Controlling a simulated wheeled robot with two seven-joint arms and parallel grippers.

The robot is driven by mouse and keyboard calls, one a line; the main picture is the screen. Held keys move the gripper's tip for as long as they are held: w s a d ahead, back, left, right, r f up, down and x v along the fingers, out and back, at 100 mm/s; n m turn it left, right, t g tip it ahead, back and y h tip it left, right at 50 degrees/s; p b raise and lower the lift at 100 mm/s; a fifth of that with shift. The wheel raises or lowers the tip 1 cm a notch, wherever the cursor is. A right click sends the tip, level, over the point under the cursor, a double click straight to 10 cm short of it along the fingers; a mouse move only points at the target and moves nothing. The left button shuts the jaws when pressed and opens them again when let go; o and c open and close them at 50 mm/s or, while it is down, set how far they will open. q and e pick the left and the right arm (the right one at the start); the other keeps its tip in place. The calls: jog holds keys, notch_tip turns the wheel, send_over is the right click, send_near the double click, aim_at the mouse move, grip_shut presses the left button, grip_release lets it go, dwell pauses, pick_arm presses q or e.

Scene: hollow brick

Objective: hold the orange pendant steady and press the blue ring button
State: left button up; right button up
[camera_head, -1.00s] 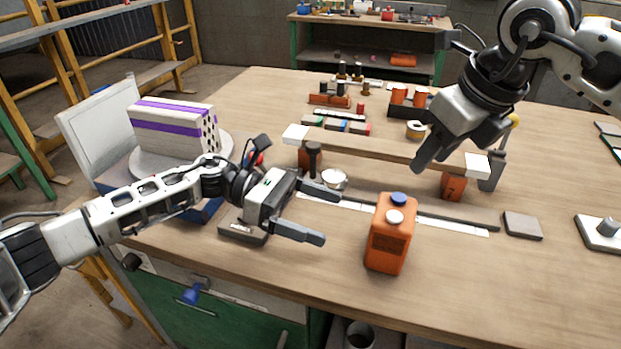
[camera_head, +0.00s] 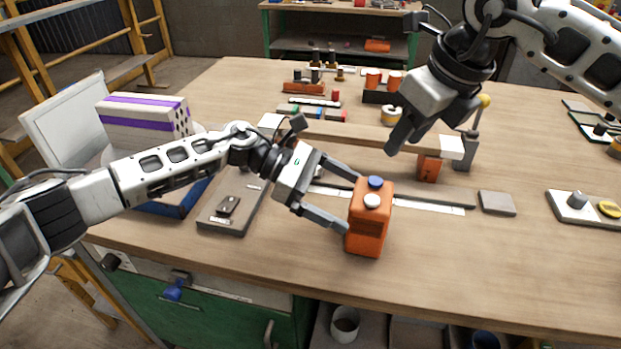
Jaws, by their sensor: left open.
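The orange pendant (camera_head: 367,232) stands upright near the table's front edge in the head view. Its top carries a blue button (camera_head: 376,182) at the back and a white button (camera_head: 372,201) in front. My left gripper (camera_head: 351,203) is open, with its fingertips at the left side of the pendant, one toward the back and one toward the front. I cannot tell whether they touch it. My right gripper (camera_head: 397,138) hangs above the table, behind and to the right of the pendant, pointing down. Its fingers overlap in this view, so its opening is unclear.
A long wooden beam (camera_head: 350,132) on orange supports lies behind the pendant. A grey strip (camera_head: 430,191) lies nearer. A striped hollow brick (camera_head: 143,122) stands at the left. A grey plate (camera_head: 497,203) lies to the right.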

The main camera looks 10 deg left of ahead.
aim_at(370, 211)
pick_arm(q)
jog(key=x, duration=0.6)
jog(key=c, duration=0.9)
jog(key=shift+c, duration=1.4)
pick_arm(e)
jog(key=shift+c, duration=0.6)
grip_shut()
